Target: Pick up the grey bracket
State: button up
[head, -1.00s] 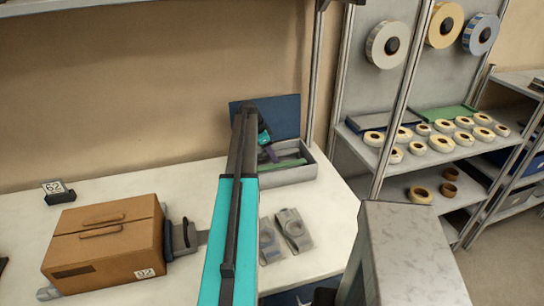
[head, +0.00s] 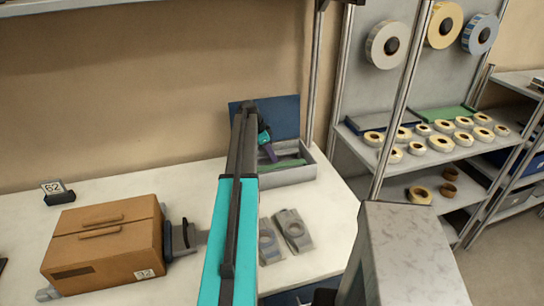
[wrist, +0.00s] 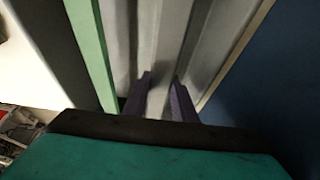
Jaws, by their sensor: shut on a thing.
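My gripper (head: 270,153) reaches into the open grey box at the back of the white table. In the wrist view its purple fingers (wrist: 158,97) point down and are close together on a light grey ridged piece (wrist: 153,55), which looks like the grey bracket. Where this piece ends is hidden, and I cannot tell whether it is clear of the box floor. In the head view my arm and the box wall hide it.
The grey box (head: 288,176) has a blue lid (head: 285,115) standing open behind and a green strip (head: 290,163) inside. Two grey parts with round holes (head: 294,230) lie on the table in front. A brown carton (head: 100,245) stands left. A shelf with tape reels (head: 440,143) is right.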

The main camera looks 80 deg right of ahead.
notch_tip(320, 180, up, 18)
jog(key=b, duration=0.5)
dwell(0.3)
dwell(0.6)
